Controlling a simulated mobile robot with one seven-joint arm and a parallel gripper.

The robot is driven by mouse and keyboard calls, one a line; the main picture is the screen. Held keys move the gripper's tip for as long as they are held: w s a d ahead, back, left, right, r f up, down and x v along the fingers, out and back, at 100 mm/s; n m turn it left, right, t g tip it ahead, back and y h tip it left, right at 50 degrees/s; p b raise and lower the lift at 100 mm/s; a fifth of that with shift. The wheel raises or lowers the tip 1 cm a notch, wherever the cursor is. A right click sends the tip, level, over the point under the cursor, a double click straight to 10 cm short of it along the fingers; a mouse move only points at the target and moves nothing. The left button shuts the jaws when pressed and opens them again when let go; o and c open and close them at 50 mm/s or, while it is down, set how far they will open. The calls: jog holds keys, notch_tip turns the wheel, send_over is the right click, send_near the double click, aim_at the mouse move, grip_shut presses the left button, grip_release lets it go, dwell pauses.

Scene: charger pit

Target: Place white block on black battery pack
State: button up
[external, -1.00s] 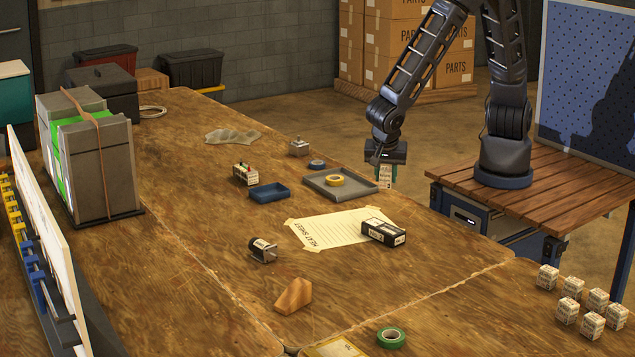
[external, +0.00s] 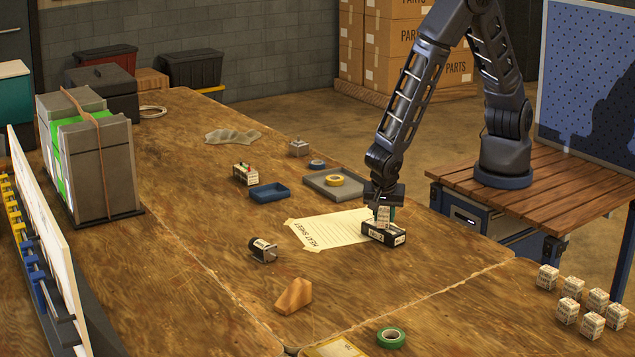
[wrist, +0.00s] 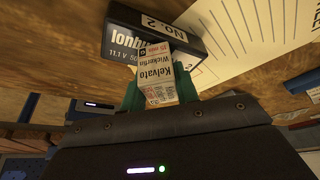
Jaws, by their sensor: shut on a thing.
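The black battery pack (external: 384,234) lies on the wooden bench at the right edge of a paper sheet. In the wrist view the battery pack (wrist: 155,38) shows a white label and a "NO. 2" mark. My gripper (external: 383,216) points down just above the pack, shut on the white block (external: 383,213). In the wrist view the white block (wrist: 156,76) has printed text and sits between the green fingertips of my gripper (wrist: 160,92), its far end overlapping the pack. I cannot tell whether block and pack touch.
The paper sheet (external: 322,231) lies left of the pack. A grey tray (external: 318,189) with yellow tape stands behind it. A black cylinder (external: 262,250), a wooden wedge (external: 294,296) and green tape (external: 391,338) lie nearer. Several white blocks (external: 570,311) stand at the right.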

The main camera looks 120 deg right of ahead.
jog(key=shift+f, duration=0.15)
jog(key=o, duration=1)
jog(key=shift+c, duration=0.2)
